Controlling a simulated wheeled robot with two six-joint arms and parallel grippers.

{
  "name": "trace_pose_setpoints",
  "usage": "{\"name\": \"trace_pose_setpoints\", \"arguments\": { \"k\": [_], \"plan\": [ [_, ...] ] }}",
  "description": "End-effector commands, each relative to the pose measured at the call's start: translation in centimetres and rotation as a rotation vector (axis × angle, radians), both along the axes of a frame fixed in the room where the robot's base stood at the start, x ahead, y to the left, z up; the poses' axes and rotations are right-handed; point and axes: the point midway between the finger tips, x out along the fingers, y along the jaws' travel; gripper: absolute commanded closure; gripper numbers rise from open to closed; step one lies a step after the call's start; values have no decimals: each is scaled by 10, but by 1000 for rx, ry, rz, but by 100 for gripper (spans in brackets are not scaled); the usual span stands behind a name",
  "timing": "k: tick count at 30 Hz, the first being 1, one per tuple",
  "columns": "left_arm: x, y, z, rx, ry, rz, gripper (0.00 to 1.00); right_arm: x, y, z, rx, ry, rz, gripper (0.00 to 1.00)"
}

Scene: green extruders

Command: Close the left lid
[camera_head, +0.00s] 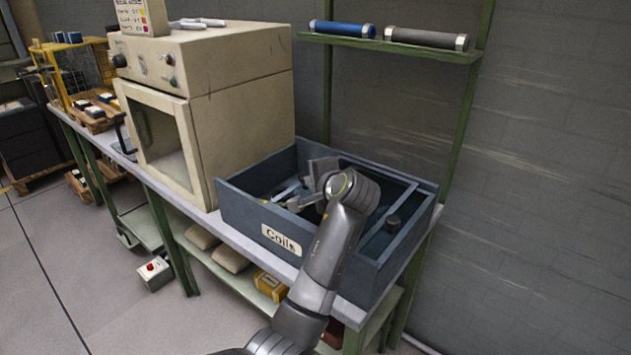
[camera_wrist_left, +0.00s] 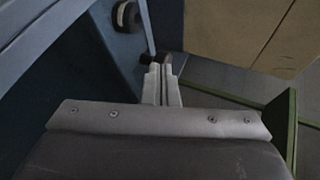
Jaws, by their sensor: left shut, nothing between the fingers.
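A blue open-topped box (camera_head: 236,207) labelled "Coils" stands on the bench. A dark round knob (camera_head: 392,222) sits on a dark panel (camera_head: 372,246) in its right part; I cannot tell for sure which panel is the left lid. A round knob (camera_wrist_left: 128,16) on a blue panel (camera_wrist_left: 90,60) also shows in the left wrist view. My left gripper (camera_head: 292,204) is over the box's left part, fingers shut and empty, pointing left. In the left wrist view its fingers (camera_wrist_left: 162,82) are together near a small dark part; contact is unclear. My arm hides the box's middle.
A cream oven (camera_head: 235,110) stands close behind the box on the left. A green shelf (camera_head: 390,45) with a blue roll (camera_head: 342,28) and a grey roll (camera_head: 425,39) is above it. A grey wall is at the right. Bare floor (camera_head: 60,270) lies at the front left.

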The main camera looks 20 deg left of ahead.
Motion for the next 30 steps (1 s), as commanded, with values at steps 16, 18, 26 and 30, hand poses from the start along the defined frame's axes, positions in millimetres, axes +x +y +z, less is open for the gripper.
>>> {"name": "trace_pose_setpoints", "arguments": {
  "k": [16,18,26,30],
  "plan": [
    [43,122,4,6,3,5,100,-4,4,61,5,4,0,64],
    [48,135,3,5,3,4,100,-4,4,63,5,5,0,64],
    [58,162,1,2,1,2,100,-4,4,68,5,5,-1,64],
    [60,165,1,2,0,0,100,-3,4,68,5,4,-1,64]
  ]
}}
